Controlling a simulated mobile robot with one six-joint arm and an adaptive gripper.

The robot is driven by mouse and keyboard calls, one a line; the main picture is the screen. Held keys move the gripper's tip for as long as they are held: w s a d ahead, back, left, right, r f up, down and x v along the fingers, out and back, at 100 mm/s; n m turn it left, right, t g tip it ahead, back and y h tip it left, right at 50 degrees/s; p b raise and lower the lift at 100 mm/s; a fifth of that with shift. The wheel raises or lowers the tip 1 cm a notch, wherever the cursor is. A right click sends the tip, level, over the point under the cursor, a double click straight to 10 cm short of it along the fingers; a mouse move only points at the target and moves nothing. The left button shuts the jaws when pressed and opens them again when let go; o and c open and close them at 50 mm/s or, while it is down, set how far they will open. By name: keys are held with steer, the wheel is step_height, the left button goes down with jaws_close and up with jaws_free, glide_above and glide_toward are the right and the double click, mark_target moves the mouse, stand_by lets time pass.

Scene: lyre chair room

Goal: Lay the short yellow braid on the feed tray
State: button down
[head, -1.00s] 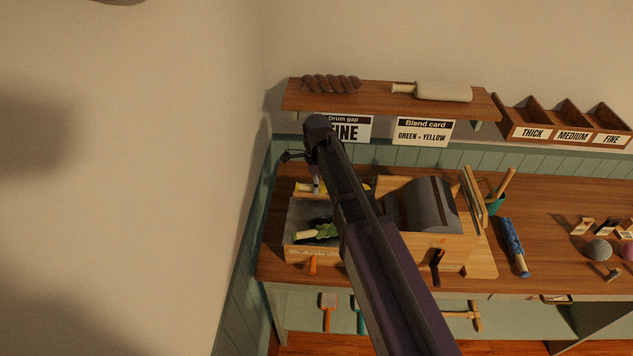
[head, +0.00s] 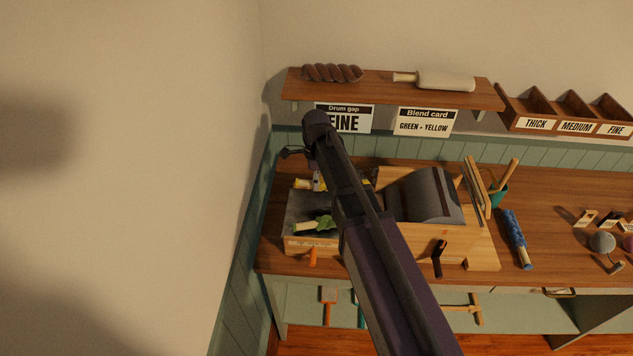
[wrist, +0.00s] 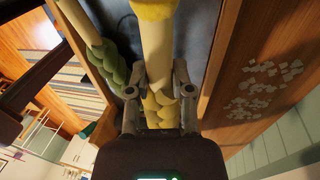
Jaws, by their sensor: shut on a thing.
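The yellow braid (wrist: 163,110), with a pale smooth middle and a yellow far end, is between the fingers of my gripper (wrist: 160,92), which is shut on it. In the head view, the yellow braid (head: 302,184) shows at the back of the grey feed tray (head: 297,211), partly hidden by my arm. In the wrist view, it lies over the tray's grey bed (wrist: 199,40); I cannot tell whether it touches. A green braid (head: 323,223) with a pale end lies on the tray's front part; it also shows left of my gripper in the wrist view (wrist: 110,65).
The drum carder (head: 428,196) stands right of the tray on the wooden bench. The wall is close on the left. A shelf (head: 385,88) hangs behind, with cards below it. A blue roll (head: 514,238) lies on the right, near clear bench top.

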mark_target(316, 203)
steer(key=shift+f+b, duration=2.35)
steer(key=shift+f, duration=0.2)
steer(key=shift+c, duration=2.2)
jaws_free()
steer(key=shift+r, duration=0.1)
step_height(316, 203, up, 7)
steer(key=p, duration=0.7)
steer(key=shift+s, duration=0.1)
